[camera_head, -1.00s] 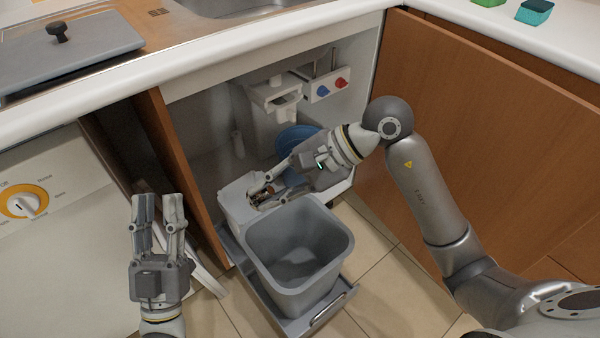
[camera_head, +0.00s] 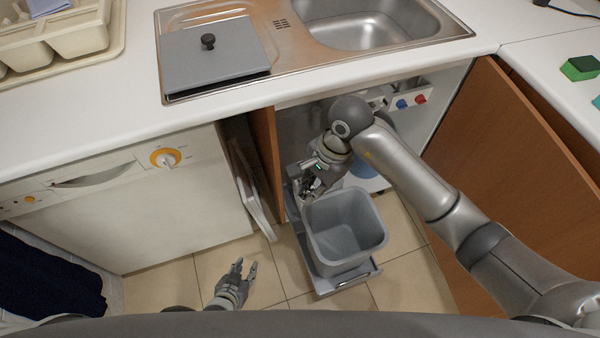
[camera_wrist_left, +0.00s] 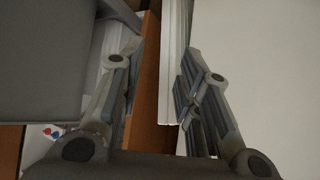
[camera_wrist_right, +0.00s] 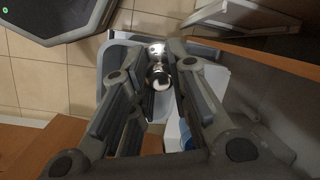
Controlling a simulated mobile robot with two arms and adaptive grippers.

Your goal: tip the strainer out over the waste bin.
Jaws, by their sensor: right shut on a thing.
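The grey waste bin (camera_head: 345,262) stands upright and open on a pull-out frame in front of the open sink cabinet. My right gripper (camera_head: 308,190) reaches down by the bin's back left corner. It is shut on a small shiny metal piece, which looks like the strainer (camera_wrist_right: 158,72) and sits between the fingertips in the right wrist view. The strainer's inside and any contents are too small to tell. My left gripper (camera_head: 246,268) is open and empty, low over the floor to the left of the bin.
The sink (camera_head: 370,25) and a grey lidded board (camera_head: 215,60) are on the counter above. A brown cabinet door (camera_head: 510,170) stands open at right. A white dishwasher (camera_head: 130,215) is at left. A green sponge (camera_head: 580,68) lies far right. Tiled floor is free left of the bin.

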